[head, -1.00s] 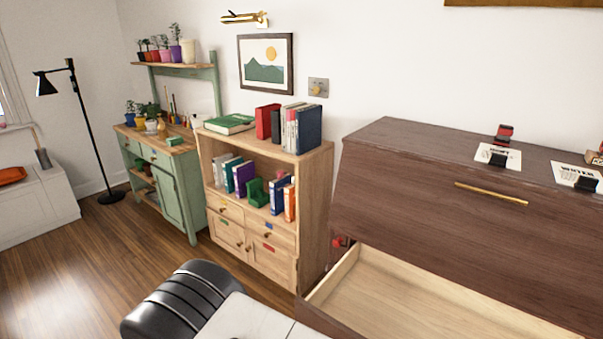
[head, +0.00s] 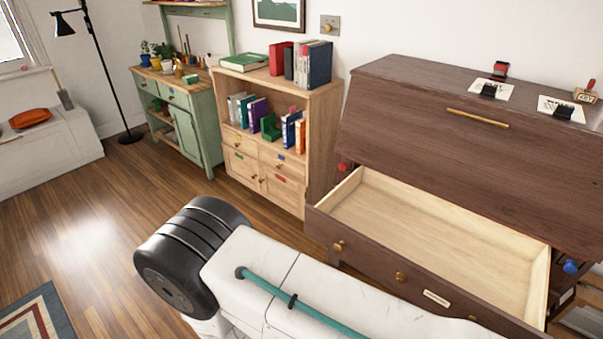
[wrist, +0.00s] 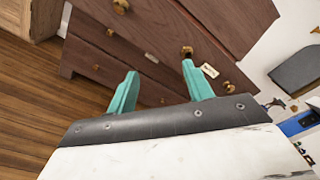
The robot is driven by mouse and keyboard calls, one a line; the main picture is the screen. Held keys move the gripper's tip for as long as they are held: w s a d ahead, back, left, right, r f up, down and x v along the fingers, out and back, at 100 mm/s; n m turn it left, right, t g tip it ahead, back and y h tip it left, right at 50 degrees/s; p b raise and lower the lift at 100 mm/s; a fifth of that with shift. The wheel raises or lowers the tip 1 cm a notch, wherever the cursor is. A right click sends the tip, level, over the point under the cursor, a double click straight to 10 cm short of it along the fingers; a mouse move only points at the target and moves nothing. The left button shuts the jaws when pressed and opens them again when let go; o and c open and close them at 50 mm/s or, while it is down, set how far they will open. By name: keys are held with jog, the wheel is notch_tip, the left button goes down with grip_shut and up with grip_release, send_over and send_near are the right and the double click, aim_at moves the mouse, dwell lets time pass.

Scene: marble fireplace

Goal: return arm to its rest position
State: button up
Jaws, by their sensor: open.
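My gripper shows in the wrist view, with two teal fingers (wrist: 160,90) spread apart and nothing between them. Beyond the fingers are the dark wooden drawer fronts (wrist: 140,55) of the desk, with brass knobs. In the head view my white arm crosses the bottom of the picture, in front of the dark slant-front desk (head: 420,160). The desk's top drawer (head: 430,232) is pulled out and looks empty. My gripper itself is outside the head view.
A pale wooden bookcase (head: 318,120) with books stands left of the desk. A green cabinet (head: 205,115) with plants, a black floor lamp (head: 107,75) and a white bench (head: 50,160) are further left. Wooden floor (head: 110,210) is clear there, with a patterned rug (head: 38,318) at lower left.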

jog(key=s+d+r+n+g+y, duration=0.4)
jog(key=d+r+n, duration=0.3)
jog(key=r+n, duration=0.4)
jog(key=s+d+r+n+g+y, duration=0.4)
jog(key=d+r+n, duration=0.3)
jog(key=r+n, duration=0.5)
jog(key=s+d+r+n+g+y, duration=0.3)
jog(key=d+r+n, duration=0.4)
jog(key=r, duration=1.3)
jog(key=s+n+y, duration=0.1)
jog(key=s+n, duration=0.1)
jog(key=n, duration=0.2)
jog(key=shift+n+g, duration=0.3)
jog(key=shift+g, duration=0.1)
jog(key=shift+w+r, duration=0.1)
